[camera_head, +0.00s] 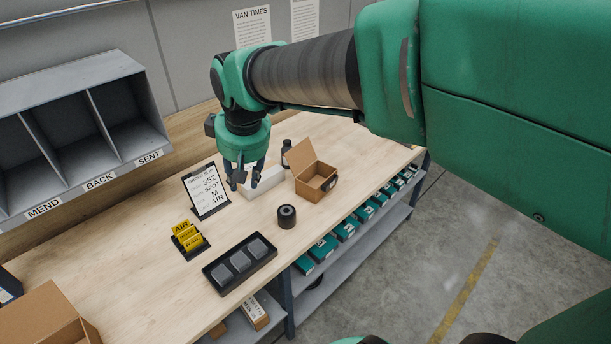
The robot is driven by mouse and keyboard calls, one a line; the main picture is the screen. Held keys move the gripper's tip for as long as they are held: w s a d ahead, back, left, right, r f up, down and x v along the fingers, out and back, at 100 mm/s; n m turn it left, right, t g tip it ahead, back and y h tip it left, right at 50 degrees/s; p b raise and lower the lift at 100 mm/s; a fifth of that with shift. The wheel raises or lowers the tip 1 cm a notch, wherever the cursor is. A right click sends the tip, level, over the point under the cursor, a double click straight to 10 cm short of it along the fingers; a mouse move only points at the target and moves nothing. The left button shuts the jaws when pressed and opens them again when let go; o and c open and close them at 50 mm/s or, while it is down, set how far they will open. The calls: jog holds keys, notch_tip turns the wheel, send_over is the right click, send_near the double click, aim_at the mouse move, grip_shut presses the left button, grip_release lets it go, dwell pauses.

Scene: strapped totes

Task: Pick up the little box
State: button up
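A small brown cardboard box (318,184) with its lid flap raised stands on the wooden workbench (140,262), right of my gripper. My gripper (246,181) points down over the back part of the bench, with its two dark fingers spread apart. A low white block or carton (270,181) lies behind and beside the fingers, partly hidden by them. I see nothing held between the fingers. Whether they touch the white block I cannot tell.
A sign stand (207,191), yellow cards (188,237), a black tray of grey blocks (240,264), a dark roll (287,216) and a dark bottle (286,152) stand around. Grey pigeonholes (75,130) are at left, a larger carton (45,318) at front left. Bare wood lies front left.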

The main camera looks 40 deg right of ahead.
jog(key=w+d+f+g+p, duration=0.1)
jog(key=w+d+f+p, duration=0.1)
jog(key=w+d+f, duration=0.5)
jog(key=w+d+f+g+p, duration=0.1)
jog(key=w+d+f, duration=0.2)
jog(key=d, duration=0.8)
jog(key=w+d+f+g+p, duration=0.1)
jog(key=w+d+f+p, duration=0.1)
jog(key=w+d+f, duration=0.55)
jog(key=s+d+f+n+p, duration=0.1)
jog(key=s+d+f+p, duration=0.1)
jog(key=d+f, duration=0.6)
jog(key=d, duration=0.3)
jog(key=shift+g+y, duration=0.4)
jog(key=shift+f, duration=0.15)
notch_tip(320, 180, down, 8)
jog(key=shift+f, duration=0.25)
